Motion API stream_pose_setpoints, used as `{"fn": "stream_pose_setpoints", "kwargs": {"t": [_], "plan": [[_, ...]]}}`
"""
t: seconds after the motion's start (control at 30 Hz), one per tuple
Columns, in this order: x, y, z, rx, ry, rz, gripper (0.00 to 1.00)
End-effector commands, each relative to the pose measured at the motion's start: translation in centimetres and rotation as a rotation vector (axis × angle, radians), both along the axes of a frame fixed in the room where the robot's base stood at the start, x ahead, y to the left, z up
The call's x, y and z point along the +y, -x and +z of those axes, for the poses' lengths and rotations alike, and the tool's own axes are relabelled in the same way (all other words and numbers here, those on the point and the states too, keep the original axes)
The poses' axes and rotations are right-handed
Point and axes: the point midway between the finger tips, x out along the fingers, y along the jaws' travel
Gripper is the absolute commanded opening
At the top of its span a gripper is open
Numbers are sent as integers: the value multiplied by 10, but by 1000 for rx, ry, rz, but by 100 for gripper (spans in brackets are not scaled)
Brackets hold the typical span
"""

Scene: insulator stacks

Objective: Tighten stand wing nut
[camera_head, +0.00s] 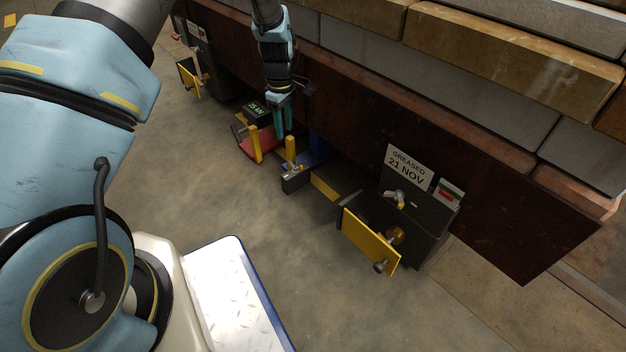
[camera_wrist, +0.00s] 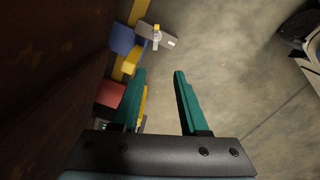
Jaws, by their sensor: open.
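My gripper (camera_head: 283,134) hangs with its teal fingers pointing down, open and empty, above a low stand. In the wrist view, its two fingers (camera_wrist: 160,72) are apart with bare floor between them. The stand has a red part (camera_head: 262,147), a blue part (camera_head: 318,150), yellow upright pieces and a dark grey block (camera_head: 296,181). A small pale and yellow fitting, perhaps the wing nut (camera_wrist: 156,36), sits at the grey block (camera_wrist: 170,42) in the wrist view, beyond the fingertips. I cannot tell its exact shape. The fingers do not visibly touch it.
A dark box (camera_head: 425,222) labelled "GREASED 21 NOV" with a yellow plate (camera_head: 370,240) and knobs stands at right. A similar unit (camera_head: 196,62) stands at upper left. A long rusty beam (camera_head: 450,150) under stacked blocks runs behind. The concrete floor (camera_head: 300,260) in front is clear.

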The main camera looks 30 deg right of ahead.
Motion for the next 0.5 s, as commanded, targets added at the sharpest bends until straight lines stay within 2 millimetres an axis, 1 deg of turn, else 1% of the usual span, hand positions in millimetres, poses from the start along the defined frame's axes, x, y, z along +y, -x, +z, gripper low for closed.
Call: {"fn": "stream_pose_setpoints", "kwargs": {"t": [0.03, 0.13, 0.27, 0.37, 0.5], "plan": [[-5, 2, -16, 0, -2, 5, 44], [-10, 3, -24, 1, -3, 15, 44], [-11, 4, -34, 2, -3, 18, 44], [-11, 5, -49, 4, -5, 18, 44], [-11, 5, -77, 3, -4, 18, 44]]}}
